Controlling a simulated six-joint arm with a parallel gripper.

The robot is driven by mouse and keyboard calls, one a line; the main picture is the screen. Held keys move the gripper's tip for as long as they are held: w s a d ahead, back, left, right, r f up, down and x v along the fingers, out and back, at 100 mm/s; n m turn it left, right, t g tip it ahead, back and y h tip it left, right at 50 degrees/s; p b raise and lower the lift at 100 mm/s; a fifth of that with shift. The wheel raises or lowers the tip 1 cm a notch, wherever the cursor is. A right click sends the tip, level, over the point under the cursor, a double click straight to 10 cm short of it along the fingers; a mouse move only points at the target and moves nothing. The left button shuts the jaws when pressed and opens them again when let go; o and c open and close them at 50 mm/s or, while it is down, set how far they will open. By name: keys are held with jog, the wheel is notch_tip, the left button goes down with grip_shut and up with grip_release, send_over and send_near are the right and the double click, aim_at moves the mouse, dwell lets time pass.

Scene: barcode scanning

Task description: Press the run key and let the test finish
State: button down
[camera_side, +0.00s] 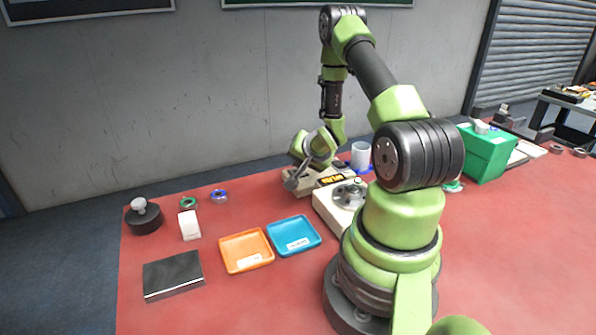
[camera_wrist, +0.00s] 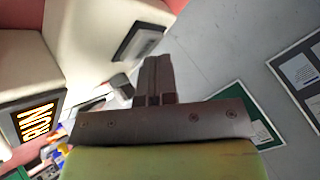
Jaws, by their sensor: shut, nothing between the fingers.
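A beige tester (camera_side: 300,178) stands behind the blue tray, with a small dark display lit orange (camera_side: 331,180). In the wrist view its pale body (camera_wrist: 85,35) fills the upper left, and the display reads RUN in orange (camera_wrist: 37,122). My gripper (camera_side: 290,184) is low at the tester's left end in the side view. In the wrist view my gripper (camera_wrist: 154,62) has its fingers together and empty. A small grey block (camera_wrist: 114,84) on the tester shows left of the fingers; I cannot tell if it is the run key. Contact is not clear.
A cream instrument with a round metal top (camera_side: 348,193) stands in front of the tester. Blue (camera_side: 294,235) and orange (camera_side: 246,250) trays, a dark plate (camera_side: 173,275) and a black weight (camera_side: 143,217) are to the left. A green box (camera_side: 486,152) stands right.

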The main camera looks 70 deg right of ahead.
jog(key=shift+r, duration=3.2)
jog(key=w+a+r+n+y, duration=0.25)
jog(key=a+r+n, duration=0.25)
jog(key=a+r, duration=0.85)
jog(key=s+a+r+n+y, duration=0.2)
jog(key=s+a+r+n, duration=0.1)
jog(key=a, duration=0.5)
jog(key=s+a+r+n+y, duration=0.3)
jog(key=s+a+r+n, duration=0.1)
jog(key=s+a, duration=0.4)
jog(key=shift+s+a+n, duration=0.25)
jog(key=shift+a+n, duration=0.15)
jog(key=shift+a, duration=0.25)
